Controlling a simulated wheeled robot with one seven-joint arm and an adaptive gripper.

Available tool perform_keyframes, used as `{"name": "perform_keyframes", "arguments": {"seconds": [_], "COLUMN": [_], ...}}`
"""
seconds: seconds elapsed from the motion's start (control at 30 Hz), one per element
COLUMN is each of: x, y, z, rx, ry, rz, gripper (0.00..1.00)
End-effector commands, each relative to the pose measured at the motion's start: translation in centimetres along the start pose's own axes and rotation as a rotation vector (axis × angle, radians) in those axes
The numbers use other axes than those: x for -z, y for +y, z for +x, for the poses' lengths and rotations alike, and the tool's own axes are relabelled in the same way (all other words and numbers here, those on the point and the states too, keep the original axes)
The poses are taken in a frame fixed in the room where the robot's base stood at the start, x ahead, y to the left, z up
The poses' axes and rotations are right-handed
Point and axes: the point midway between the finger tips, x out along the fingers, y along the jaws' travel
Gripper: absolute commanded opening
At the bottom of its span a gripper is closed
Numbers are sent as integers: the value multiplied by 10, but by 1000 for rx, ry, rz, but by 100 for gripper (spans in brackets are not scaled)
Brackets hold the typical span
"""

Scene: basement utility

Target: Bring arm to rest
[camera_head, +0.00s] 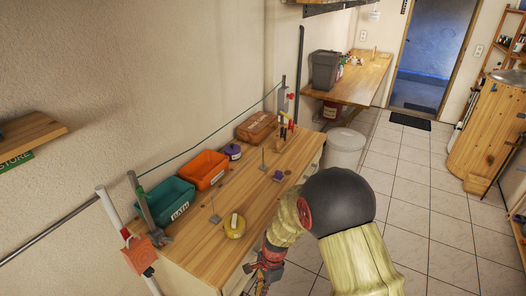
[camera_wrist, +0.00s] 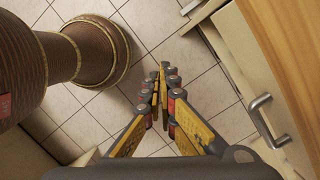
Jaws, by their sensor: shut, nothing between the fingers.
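My arm reaches down in front of the wooden workbench (camera_head: 190,232) in the head view. My gripper (camera_head: 262,284) hangs beside the bench's front edge, partly cut off by the lower picture edge. In the wrist view my gripper (camera_wrist: 162,72) has its yellow and dark fingers brought together at the tips, with nothing between them. It points down toward the tiled floor (camera_wrist: 205,95) and touches nothing that I can see.
A cabinet front with a metal handle (camera_wrist: 270,118) is close on the right in the wrist view. Floor tiles (camera_head: 440,225) at right are clear.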

Motion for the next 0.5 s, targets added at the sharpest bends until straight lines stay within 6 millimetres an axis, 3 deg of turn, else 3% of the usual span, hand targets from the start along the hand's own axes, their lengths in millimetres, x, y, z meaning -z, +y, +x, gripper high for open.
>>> {"name": "perform_keyframes", "arguments": {"seconds": [0.2,0.5], "x": [0,11], "y": [56,129], "z": [-86,-177], "rx": [-29,-17], "ry": [17,113], "rz": [-556,-1019], "gripper": [0,0]}}
